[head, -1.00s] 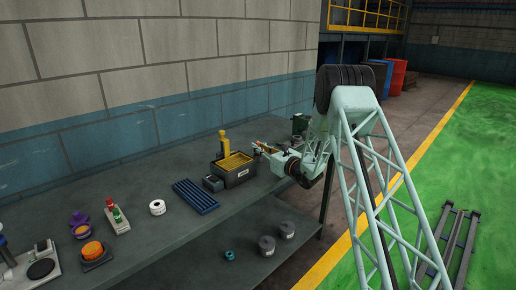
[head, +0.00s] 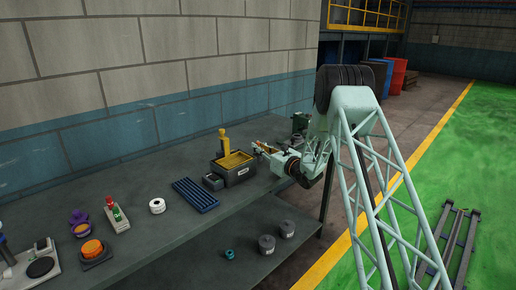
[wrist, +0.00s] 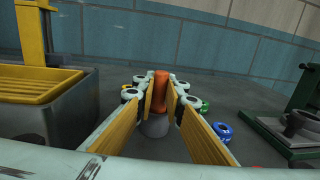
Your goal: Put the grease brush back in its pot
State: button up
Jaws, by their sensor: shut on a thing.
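My gripper (wrist: 161,95) has yellow-padded fingers closed on an upright orange-red handle (wrist: 161,85), which looks like the grease brush. In the head view my gripper (head: 263,148) is over the far end of the bench, just right of the yellow-topped bin, and the brush is too small to make out there. A grey round body (wrist: 155,126) shows below the handle between the fingers in the wrist view. It may be the pot. I cannot tell whether the brush is inside it, touching it or above it; its bristles are hidden.
A dark bin with a yellow grated tray (wrist: 45,88) stands close on the left. A green-based fixture (wrist: 290,135) and a blue ring (wrist: 222,130) are on the right. A blue ribbed tray (head: 195,195) lies on the bench (head: 150,245).

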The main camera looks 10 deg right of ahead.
jog(key=shift+f, duration=0.2)
dwell(0.4)
jog(key=o, duration=0.8)
jog(key=shift+o, duration=0.2)
jog(key=shift+s, duration=0.1)
jog(key=shift+v, duration=5.95)
